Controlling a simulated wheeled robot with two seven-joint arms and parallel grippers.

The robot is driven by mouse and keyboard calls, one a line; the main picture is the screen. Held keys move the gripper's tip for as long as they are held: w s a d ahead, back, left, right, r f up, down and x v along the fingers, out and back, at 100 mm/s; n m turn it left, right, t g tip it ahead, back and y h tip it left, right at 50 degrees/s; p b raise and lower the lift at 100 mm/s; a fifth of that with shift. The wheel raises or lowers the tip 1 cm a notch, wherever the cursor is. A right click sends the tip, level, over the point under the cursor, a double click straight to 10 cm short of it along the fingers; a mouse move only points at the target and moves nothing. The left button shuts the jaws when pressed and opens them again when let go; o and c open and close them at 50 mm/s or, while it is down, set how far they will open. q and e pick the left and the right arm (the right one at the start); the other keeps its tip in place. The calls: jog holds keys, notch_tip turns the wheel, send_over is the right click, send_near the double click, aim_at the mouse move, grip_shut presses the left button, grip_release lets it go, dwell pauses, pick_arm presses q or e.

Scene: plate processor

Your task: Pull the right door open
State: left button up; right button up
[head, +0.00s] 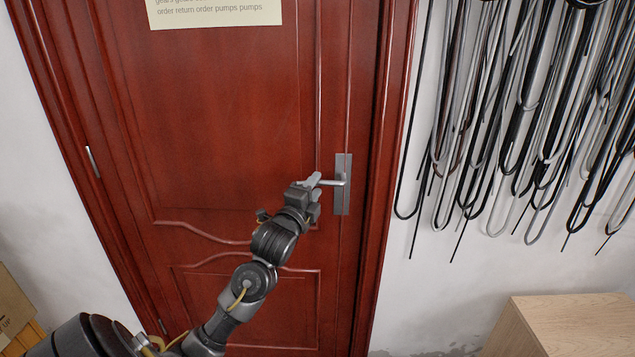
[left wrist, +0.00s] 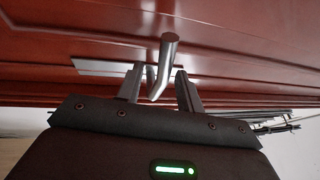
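A red-brown panelled door (head: 220,130) fills the middle of the head view and looks closed in its frame. Its silver lever handle (head: 333,183) sits on an upright plate (head: 343,200) at the door's right side. My left gripper (head: 315,186) is at the free end of the lever. In the left wrist view its two fingers (left wrist: 158,85) are apart, with the lever handle (left wrist: 165,62) between them. A gap shows beside the lever, so the fingers do not look closed on it. My right gripper is in neither view.
Black and grey hoses or cables (head: 520,110) hang on the white wall right of the door. A wooden box or cabinet (head: 565,325) stands at the lower right. A cardboard box (head: 12,305) is at the lower left. A paper notice (head: 215,12) is on the door.

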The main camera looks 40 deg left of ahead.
pick_arm(q)
jog(key=shift+x, duration=1.1)
grip_shut()
jog(key=shift+f, duration=0.1)
